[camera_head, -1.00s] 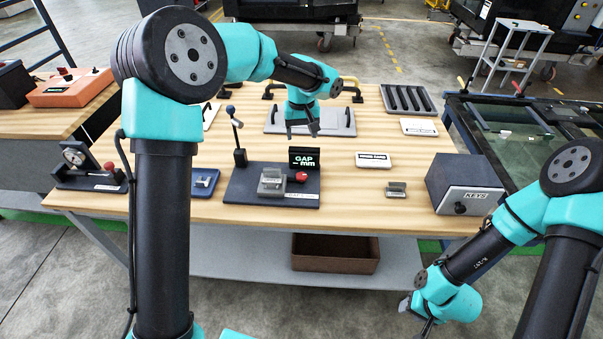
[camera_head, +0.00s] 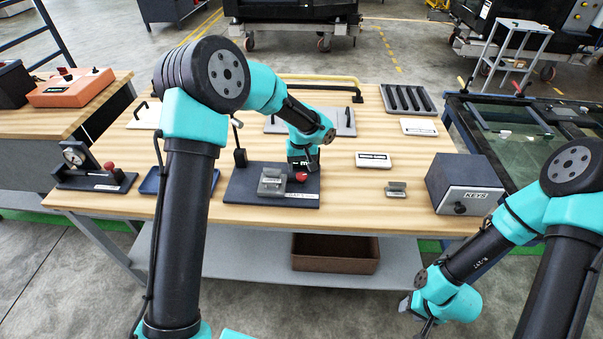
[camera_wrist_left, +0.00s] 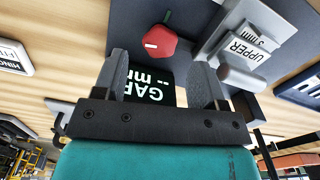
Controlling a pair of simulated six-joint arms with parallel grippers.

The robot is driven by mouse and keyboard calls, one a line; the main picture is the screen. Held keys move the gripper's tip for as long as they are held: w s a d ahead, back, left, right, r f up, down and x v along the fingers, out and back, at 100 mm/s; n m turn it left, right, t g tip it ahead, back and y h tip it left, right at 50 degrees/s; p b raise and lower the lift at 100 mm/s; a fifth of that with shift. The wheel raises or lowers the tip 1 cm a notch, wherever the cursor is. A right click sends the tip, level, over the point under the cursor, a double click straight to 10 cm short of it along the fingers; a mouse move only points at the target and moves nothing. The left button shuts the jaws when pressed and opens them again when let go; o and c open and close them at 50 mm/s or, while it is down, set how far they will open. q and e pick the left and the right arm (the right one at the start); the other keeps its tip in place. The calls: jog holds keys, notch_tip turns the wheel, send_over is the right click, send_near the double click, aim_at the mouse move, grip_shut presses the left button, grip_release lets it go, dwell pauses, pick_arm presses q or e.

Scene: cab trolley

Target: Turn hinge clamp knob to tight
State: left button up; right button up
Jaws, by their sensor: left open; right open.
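The red clamp knob (camera_head: 301,177) stands on the dark fixture plate (camera_head: 238,190), right of a grey clamp block (camera_head: 272,182). In the left wrist view the knob (camera_wrist_left: 161,42) is a faceted red shape with a short white mark, and the block (camera_wrist_left: 245,48) reads "UPPER". My left gripper (camera_head: 308,165) is over the right part of the fixture, partly hiding the black GAP display (camera_head: 293,163). In its wrist view the left gripper (camera_wrist_left: 160,62) is open, with the knob just beyond and between the fingertips, apparently not touched. My right gripper (camera_head: 416,312) hangs low at the front right, away from the fixture.
A lever post (camera_head: 240,157) stands at the fixture's back left. A KEYS box (camera_head: 466,184), a small grey hinge piece (camera_head: 396,189) and a white label card (camera_head: 373,160) are to the right. A dial gauge stand (camera_head: 90,170) is at the left.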

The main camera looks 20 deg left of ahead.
aim_at(301, 175)
pick_arm(q)
jog(key=shift+f, duration=2)
jog(key=shift+c, duration=0.3)
jog(key=c, duration=0.9)
jog(key=shift+o, duration=0.2)
jog(key=shift+m, duration=0.4)
jog(key=m, duration=0.3)
jog(key=shift+m, duration=2)
